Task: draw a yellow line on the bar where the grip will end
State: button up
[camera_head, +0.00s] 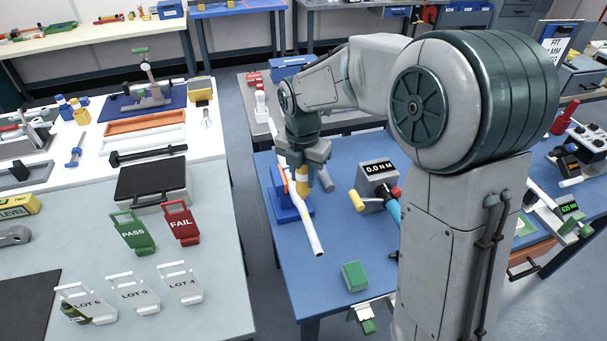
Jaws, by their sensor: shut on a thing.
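My gripper (305,176) points down over the bar's upper part and is shut on a yellow marker-like thing (302,186). Whether the yellow thing touches the bar cannot be told. No yellow line shows on the visible part of the bar.
A grey force readout (378,168) showing 0.0 N stands right of the gripper, with a yellow-ended handle (357,201) near it. A green block (354,275) lies nearer. My arm hides much of the right side. The left bench (215,265) holds signs and tools.

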jog(key=shift+r+p, duration=0.8)
jog(key=shift+r, duration=0.5)
notch_tip(320, 180, up, 3)
jog(key=p, duration=0.2)
jog(key=shift+r+p, duration=0.1)
jog(key=shift+p, duration=0.3)
